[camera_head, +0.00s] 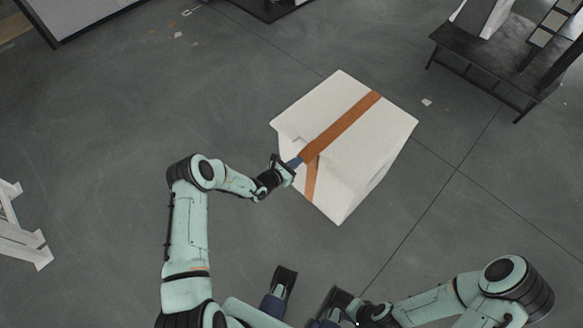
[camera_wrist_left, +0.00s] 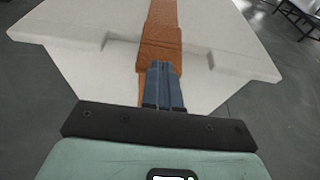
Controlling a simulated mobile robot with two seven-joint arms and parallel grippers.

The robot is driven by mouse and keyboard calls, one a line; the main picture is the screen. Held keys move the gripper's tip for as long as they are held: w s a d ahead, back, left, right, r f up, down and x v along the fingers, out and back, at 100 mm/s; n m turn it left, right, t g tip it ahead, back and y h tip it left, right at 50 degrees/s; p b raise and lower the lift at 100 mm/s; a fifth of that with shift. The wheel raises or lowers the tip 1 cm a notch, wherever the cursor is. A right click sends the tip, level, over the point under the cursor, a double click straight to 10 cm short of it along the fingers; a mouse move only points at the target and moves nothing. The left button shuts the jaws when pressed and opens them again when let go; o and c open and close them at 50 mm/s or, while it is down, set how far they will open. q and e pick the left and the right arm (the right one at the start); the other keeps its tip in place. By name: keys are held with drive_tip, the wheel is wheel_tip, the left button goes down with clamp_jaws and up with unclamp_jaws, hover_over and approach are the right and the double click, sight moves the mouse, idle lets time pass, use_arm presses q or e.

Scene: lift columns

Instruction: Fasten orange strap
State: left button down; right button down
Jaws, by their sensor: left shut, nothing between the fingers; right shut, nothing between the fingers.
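An orange strap (camera_head: 343,126) runs over the top of a large white box (camera_head: 384,129) and down its near side. It also shows in the left wrist view (camera_wrist_left: 162,22), crossing the white box (camera_wrist_left: 85,30) with a wider part just ahead of the fingertips. My left gripper (camera_head: 299,161) is at the near top edge of the box, right against or just over the strap. In the left wrist view its blue fingers (camera_wrist_left: 163,72) are together and empty, overlapping the strap's near part; contact is unclear. My right gripper (camera_head: 322,322) is low in the head view, shut and empty, away from the box.
The box stands on an open grey floor (camera_head: 120,120). A dark low table (camera_head: 480,68) with items on it is at the upper right. A white frame (camera_head: 22,235) stands at the far left.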

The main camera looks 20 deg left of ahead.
use_arm(q)
drive_tip(key=shift+w+d+r, duration=0.3)
drive_tip(key=shift+w+r, duration=0.15)
drive_tip(key=shift+w, duration=0.35)
use_arm(e)
drive_tip(key=shift+r, duration=0.1)
